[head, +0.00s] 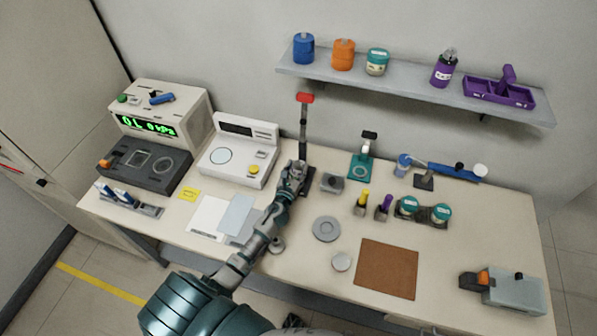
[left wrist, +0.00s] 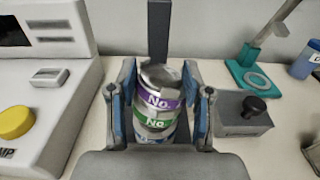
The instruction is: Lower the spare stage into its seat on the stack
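My left gripper (head: 297,172) is at the back middle of the table, in front of a dark upright post (head: 303,125) with a red top. In the left wrist view, my left gripper (left wrist: 160,88) has one finger on each side of a round stack. The stack shows a grey metal top, a purple band marked "No." (left wrist: 160,101), a green band (left wrist: 154,122) and some blue lower down. The bands sit one above another, and I see no clear gap between them. The fingers are very close to its sides; contact is unclear. The lower stack is hidden. My right gripper is not in view.
A grey block with a black knob (left wrist: 243,112) stands close to the right of the stack. A white device with a yellow button (head: 238,157) stands to the left. A teal stand (head: 361,165) is farther right. The brown mat (head: 387,268) is bare.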

